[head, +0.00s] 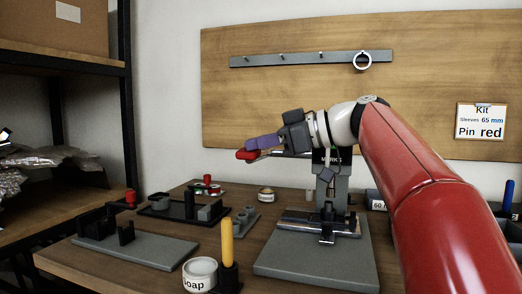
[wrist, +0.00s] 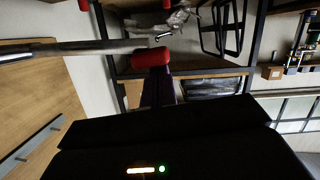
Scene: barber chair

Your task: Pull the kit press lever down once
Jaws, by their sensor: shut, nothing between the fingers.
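The kit press stands on a grey base plate (head: 320,255) on the bench, with a grey upright column (head: 331,182) behind. Its lever (head: 270,153) sticks out to the left, roughly level, and ends in a red grip (head: 246,155). My gripper (head: 250,145) is shut and empty, its purple fingers lying just above the red grip. In the wrist view, the red grip (wrist: 150,57) sits at the tips of the dark fingers, and the metal lever rod (wrist: 85,47) runs off to the left. I cannot tell whether the fingers touch the grip.
A yellow post (head: 227,240) in a dark holder and a soap jar (head: 200,274) stand at the bench front. Grey and black fixtures (head: 140,250) fill the left side. A wooden board (head: 420,80) with a hook rail and a kit sign (head: 480,121) hangs behind.

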